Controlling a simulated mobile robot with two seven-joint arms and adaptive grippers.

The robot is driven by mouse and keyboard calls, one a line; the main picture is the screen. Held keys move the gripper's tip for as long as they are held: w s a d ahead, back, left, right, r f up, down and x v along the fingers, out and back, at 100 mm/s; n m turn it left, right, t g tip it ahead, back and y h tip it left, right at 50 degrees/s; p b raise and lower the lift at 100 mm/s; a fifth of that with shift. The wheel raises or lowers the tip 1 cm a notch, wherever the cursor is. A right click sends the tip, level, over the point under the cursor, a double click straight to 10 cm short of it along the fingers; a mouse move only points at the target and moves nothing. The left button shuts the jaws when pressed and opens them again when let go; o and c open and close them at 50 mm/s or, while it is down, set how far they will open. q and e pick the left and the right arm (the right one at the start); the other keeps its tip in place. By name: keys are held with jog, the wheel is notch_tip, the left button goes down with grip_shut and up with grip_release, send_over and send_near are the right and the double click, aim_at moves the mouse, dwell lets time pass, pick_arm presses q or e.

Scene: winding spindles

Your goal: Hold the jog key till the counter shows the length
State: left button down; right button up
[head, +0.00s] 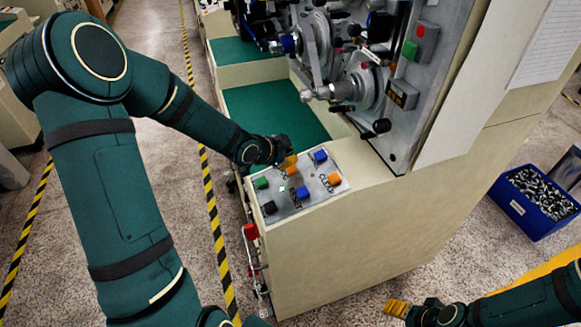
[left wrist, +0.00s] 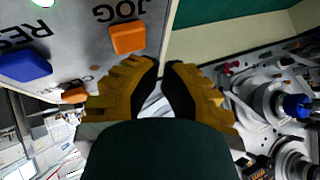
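My left gripper (head: 292,160) is over the back edge of the grey key panel (head: 283,207). Its yellow fingers (left wrist: 167,72) are brought together, with nothing seen between them. In the left wrist view the orange key marked JOG (left wrist: 127,38) is beside the fingertips, apart from them in the picture. The JOG key seems to be the orange key in the head view (head: 292,171), close by the fingers. The counter (head: 402,94) on the machine face has a small orange display; I cannot read its digits. My right gripper (head: 397,308) is low at the right, away from the panel.
A blue key marked RES… (left wrist: 25,65) is near JOG. Other panel keys are green (head: 262,183), black (head: 270,208) and orange (head: 335,179). A red knob (head: 251,231) is on the cabinet's left side. A blue bin of metal parts (head: 535,197) stands right.

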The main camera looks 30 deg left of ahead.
dwell(0.4)
pick_arm(q)
jog(key=shift+w+f+b, duration=0.1)
jog(key=shift+f+b, duration=0.35)
jog(key=shift+b, duration=0.05)
jog(key=shift+d+f+b, duration=0.15)
jog(key=shift+f+b, duration=0.3)
jog(key=shift+b, duration=0.05)
dwell(6.6)
